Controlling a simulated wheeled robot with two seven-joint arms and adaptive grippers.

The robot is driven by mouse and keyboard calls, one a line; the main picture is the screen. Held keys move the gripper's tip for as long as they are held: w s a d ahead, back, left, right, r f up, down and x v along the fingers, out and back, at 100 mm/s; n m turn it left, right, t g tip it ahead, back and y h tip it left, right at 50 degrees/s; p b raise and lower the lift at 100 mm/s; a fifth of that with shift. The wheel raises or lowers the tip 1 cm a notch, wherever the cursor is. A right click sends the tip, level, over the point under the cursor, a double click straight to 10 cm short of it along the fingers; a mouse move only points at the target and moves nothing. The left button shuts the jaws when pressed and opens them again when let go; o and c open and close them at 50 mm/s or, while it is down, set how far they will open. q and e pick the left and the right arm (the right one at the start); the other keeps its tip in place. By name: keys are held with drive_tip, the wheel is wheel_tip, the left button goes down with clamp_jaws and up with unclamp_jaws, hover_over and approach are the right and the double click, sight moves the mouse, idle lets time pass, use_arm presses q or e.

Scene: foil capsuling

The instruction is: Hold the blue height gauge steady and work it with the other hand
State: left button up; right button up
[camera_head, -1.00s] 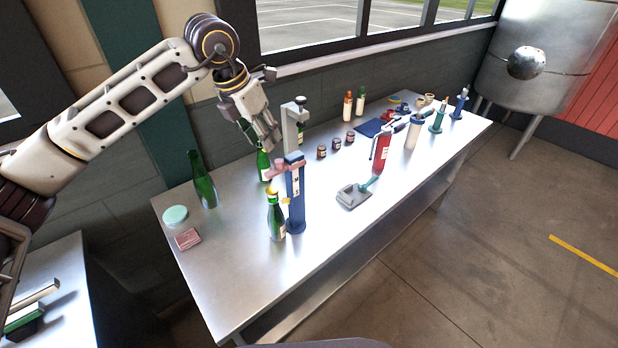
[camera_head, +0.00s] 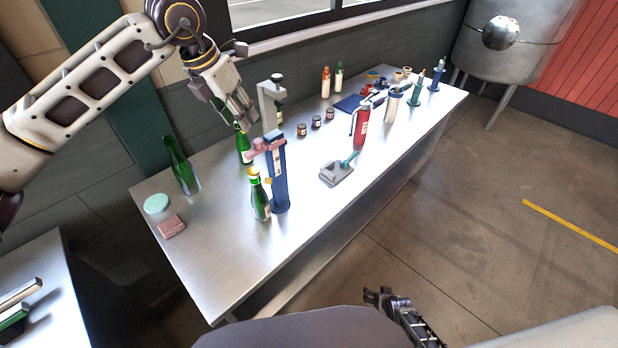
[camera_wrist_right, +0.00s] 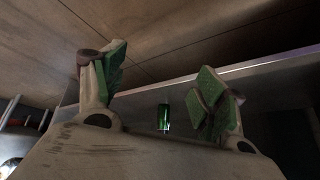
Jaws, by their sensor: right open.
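A blue upright post with a pink cross arm, which looks like the blue height gauge (camera_head: 279,185), stands near the front edge of the table. A green bottle with a yellow top (camera_head: 260,200) stands close at its left. My left gripper (camera_head: 246,117) is above and behind the post, just over another green bottle (camera_head: 243,150); whether its fingers are open or touch that bottle is unclear. My right gripper (camera_head: 377,296) is low in front of the table, well apart from the post. In the right wrist view its green-padded jaws (camera_wrist_right: 160,90) are spread and empty.
The metal table (camera_head: 215,265) also holds a dark green bottle (camera_head: 182,168), a grey stand (camera_head: 266,105), small jars (camera_head: 316,122), a grey-based tool (camera_head: 337,173) and a red cylinder (camera_head: 361,128). A mint disc (camera_head: 156,203) and pink block (camera_head: 172,226) lie at left.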

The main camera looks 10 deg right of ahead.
drive_tip(key=w+d+r+m+t, duration=0.1)
drive_tip(key=w+d+r+t, duration=0.15)
drive_tip(key=w+r, duration=0.5)
drive_tip(key=w+d+r+m+t, duration=0.1)
drive_tip(key=w+d+r, duration=0.2)
drive_tip(key=w+r, duration=0.45)
drive_tip(key=w+r+t, duration=0.1)
drive_tip(key=w+r, duration=0.3)
drive_tip(key=r, duration=0.3)
drive_tip(key=w+d+r+m+t, duration=0.1)
drive_tip(key=w+r, duration=0.2)
drive_tip(key=r, duration=0.3)
drive_tip(key=w+r+t, duration=0.2)
drive_tip(key=w+r, duration=0.2)
drive_tip(key=r, duration=0.3)
drive_tip(key=n+y, duration=1.1)
drive_tip(key=n, duration=0.1)
approach(279, 156)
drive_tip(key=s, duration=0.2)
drive_tip(key=shift+d+f+t, duration=0.35)
drive_tip(key=shift+d+t, duration=0.1)
drive_tip(key=shift+x, duration=6.9)
drive_tip(key=shift+d+f, duration=0.1)
